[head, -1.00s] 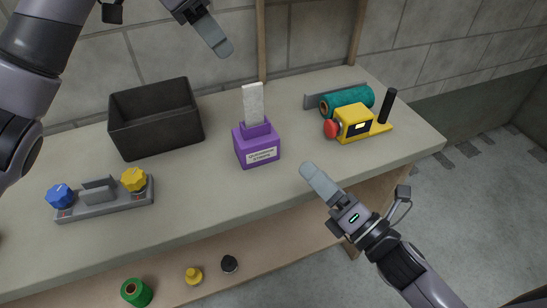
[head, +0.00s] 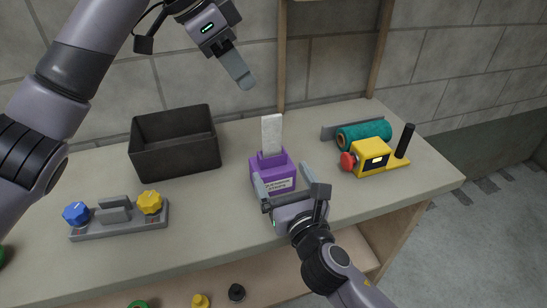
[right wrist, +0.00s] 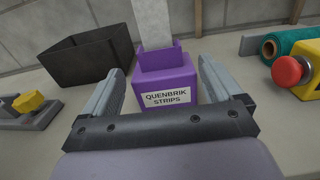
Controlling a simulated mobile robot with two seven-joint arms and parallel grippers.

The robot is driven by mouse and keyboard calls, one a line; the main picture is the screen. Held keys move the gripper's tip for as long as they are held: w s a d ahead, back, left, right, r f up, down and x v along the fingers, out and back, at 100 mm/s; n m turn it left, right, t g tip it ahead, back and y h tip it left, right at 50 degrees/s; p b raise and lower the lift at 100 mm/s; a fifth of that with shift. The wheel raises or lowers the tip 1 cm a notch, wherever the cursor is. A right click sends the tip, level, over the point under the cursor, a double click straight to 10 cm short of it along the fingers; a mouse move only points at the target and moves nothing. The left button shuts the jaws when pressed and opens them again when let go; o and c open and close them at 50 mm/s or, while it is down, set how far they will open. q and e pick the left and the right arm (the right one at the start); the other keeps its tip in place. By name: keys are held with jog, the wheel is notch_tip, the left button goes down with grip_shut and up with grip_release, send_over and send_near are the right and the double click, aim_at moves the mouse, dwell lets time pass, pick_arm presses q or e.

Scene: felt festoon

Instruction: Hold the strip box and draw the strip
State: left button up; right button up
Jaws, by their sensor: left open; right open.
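The purple strip box (head: 271,173) stands upright on the bench and bears a label reading "QUENBRIK STRIPS" in the right wrist view (right wrist: 167,90). A pale strip (head: 272,134) sticks up out of its top; it also shows in the right wrist view (right wrist: 152,22). My right gripper (head: 281,172) is open in front of the box, its fingers pointing toward it, one to each side of the box's front. I cannot tell whether they touch it. My left gripper (head: 244,80) hangs in the air above and left of the strip, apart from it, and is open.
A black open bin (head: 176,158) stands left of the box. A grey panel with blue and yellow knobs (head: 118,221) lies front left. A yellow device with a red button (head: 372,158) and a teal roll (head: 363,133) stand right. Several small items lie on the lower shelf.

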aim_at(273, 158)
jog(key=x, duration=0.9)
jog(key=c, duration=1.2)
